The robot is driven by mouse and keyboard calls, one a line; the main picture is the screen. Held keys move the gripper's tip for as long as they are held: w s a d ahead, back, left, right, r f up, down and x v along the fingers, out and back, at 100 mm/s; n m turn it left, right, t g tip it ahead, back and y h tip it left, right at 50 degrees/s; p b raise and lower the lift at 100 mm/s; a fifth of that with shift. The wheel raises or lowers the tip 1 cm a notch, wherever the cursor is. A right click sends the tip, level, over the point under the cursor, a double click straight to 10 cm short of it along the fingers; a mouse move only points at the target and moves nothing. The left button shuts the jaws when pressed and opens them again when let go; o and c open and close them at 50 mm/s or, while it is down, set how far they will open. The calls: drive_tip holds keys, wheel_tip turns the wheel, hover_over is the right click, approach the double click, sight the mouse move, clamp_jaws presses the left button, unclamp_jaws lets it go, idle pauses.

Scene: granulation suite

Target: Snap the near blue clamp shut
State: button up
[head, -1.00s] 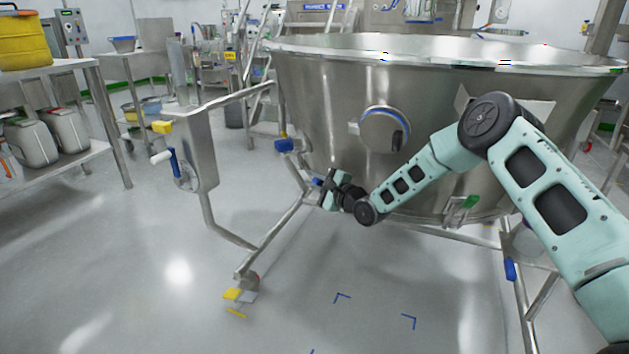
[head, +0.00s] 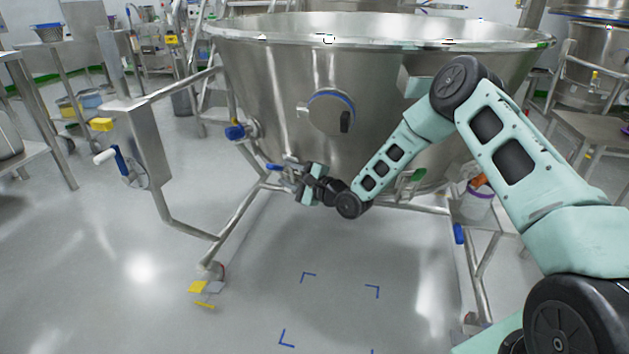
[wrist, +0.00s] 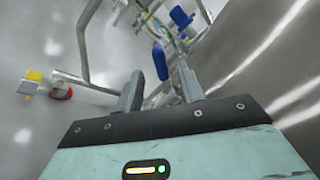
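A small blue lever (head: 272,167), which looks like the near clamp, sticks out low on the left side of the large steel bowl (head: 270,85). My gripper (head: 284,176) is right beside it, under the bowl's lower wall. In the wrist view my gripper (wrist: 159,68) is open, with a blue lever (wrist: 160,60) showing upright between and beyond the fingertips. I cannot tell whether a finger touches it. A larger blue part (head: 235,131) sits higher on the frame; a second blue part also shows in the wrist view (wrist: 181,17). The clamp's body is mostly hidden.
The bowl stands on a tubular frame with a yellow-pedalled caster (head: 198,287) at front left. A steel box with a blue crank (head: 121,161) is at left. Another blue handle (head: 459,234) hangs on the right leg. Floor below, with blue corner marks, is clear.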

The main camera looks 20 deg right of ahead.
drive_tip(key=p+v, duration=0.1)
drive_tip(key=v, duration=0.8)
drive_tip(key=shift+s+d, duration=0.2)
